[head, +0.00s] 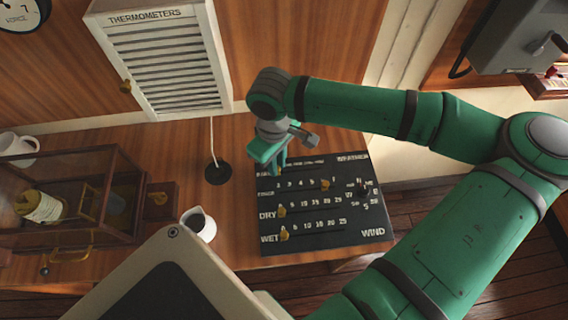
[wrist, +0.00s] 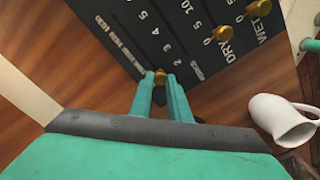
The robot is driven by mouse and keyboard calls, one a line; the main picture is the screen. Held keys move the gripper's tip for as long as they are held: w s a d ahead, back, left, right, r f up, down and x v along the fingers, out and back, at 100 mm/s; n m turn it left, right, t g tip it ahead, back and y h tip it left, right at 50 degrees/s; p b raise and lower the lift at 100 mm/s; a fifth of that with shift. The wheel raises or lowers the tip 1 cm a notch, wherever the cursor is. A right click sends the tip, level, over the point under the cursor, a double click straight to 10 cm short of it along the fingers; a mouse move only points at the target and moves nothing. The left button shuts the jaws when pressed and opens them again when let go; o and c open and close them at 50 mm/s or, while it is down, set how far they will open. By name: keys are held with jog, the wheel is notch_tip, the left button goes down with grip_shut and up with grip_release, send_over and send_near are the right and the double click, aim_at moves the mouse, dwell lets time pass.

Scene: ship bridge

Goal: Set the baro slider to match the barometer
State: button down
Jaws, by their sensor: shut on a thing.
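The black weather board (head: 375,228) lies on the wooden desk in the head view, with rows of numbers and brass slider knobs. The baro slider (wrist: 160,76) is a small brass knob in the board's top row, seen in the wrist view between my fingertips. My gripper (head: 279,168) is shut on it near the left end of that row; the wrist view shows both fingers of my gripper (wrist: 161,84) around the knob. In the head view my gripper hides the knob and part of the row's scale. I cannot make out a barometer reading.
Other knobs sit on the force row (head: 325,184), dry row (head: 282,211) and wet row (head: 284,235). A wind dial (head: 362,188) is at right. A white jug (head: 199,226) and a glass case (head: 80,195) holding a paper-wrapped drum stand left. A force dial (head: 18,12) hangs top left.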

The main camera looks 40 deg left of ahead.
jog(key=c, duration=1.7)
grip_release()
jog(key=shift+a, duration=0.15)
jog(key=shift+s+a, duration=0.1)
jog(key=shift+s, duration=0.15)
jog(key=shift+w+r, duration=0.1)
jog(key=shift+r, duration=0.15)
notch_tip(320, 180, up, 10)
jog(key=shift+r, duration=0.2)
